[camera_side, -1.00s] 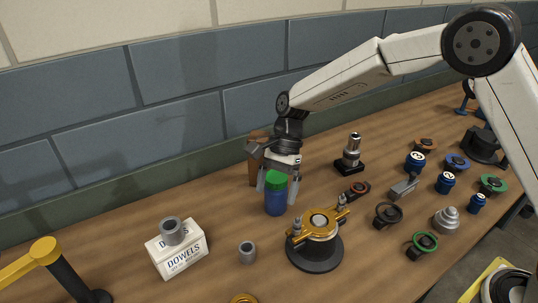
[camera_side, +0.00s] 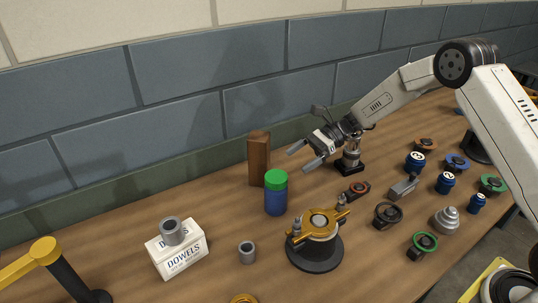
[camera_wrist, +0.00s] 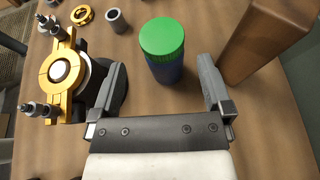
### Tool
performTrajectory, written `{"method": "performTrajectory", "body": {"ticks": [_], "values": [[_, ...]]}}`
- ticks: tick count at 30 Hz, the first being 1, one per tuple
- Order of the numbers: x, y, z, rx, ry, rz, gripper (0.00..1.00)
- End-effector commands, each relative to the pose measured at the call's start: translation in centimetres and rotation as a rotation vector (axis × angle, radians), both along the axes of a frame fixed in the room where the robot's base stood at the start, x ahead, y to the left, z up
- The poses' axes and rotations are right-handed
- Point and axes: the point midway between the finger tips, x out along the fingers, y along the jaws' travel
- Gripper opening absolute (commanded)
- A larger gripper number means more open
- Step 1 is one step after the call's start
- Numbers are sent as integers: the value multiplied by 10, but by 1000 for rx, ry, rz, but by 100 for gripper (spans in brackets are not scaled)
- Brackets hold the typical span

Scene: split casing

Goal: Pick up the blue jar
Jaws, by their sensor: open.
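The blue jar (camera_side: 276,199) has a green lid and stands upright on the table. It also shows in the wrist view (camera_wrist: 168,71), ahead of and between my two fingers. My gripper (camera_side: 301,158) is open and empty, to the upper right of the jar and apart from it. In the wrist view my gripper (camera_wrist: 160,87) has its fingers spread wide, with the jar beyond the fingertips.
A brown wooden block (camera_side: 258,160) stands close behind the jar. A gold-topped fixture on a round black base (camera_side: 315,255) stands in front right. A grey cylinder (camera_side: 247,253) and a white dowels box (camera_side: 180,257) are to the left. Several knobs and fittings lie right.

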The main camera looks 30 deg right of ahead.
Motion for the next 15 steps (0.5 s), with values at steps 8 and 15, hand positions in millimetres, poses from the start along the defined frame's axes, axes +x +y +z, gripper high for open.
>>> {"method": "performTrajectory", "body": {"ticks": [8,15], "values": [[0,0,-22,-1,-2,1,100],[1,7,-25,-1,-1,3,100]]}}
